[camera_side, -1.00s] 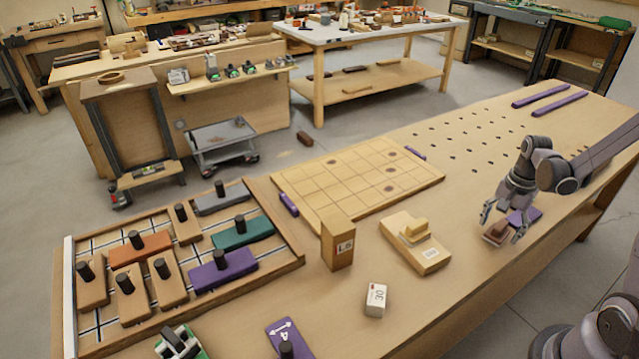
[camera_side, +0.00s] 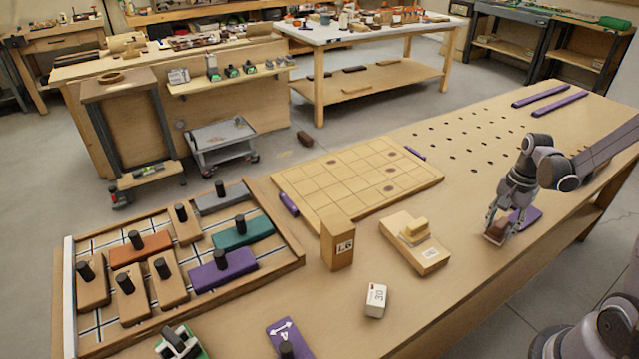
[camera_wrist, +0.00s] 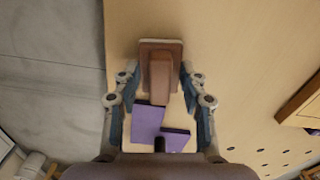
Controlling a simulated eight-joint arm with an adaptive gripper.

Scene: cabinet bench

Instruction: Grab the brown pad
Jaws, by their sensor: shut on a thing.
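The brown pad (camera_side: 497,231) is a small block with a raised grip on top, on the bench at the right. In the wrist view the brown pad (camera_wrist: 161,58) shows a wide base with a pale edge and a narrower grip. My gripper (camera_side: 502,226) is low over it, with its fingers closed in on the pad's sides. In the wrist view my gripper (camera_wrist: 160,75) has one finger on each side of the grip. The pad rests on or just above the bench; I cannot tell which.
A purple piece (camera_side: 526,217) lies right behind my gripper. A wooden block with a yellow top (camera_side: 416,243), a tall L6 block (camera_side: 338,243) and a white box (camera_side: 376,300) stand to the left. A gridded board (camera_side: 357,180) lies farther back.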

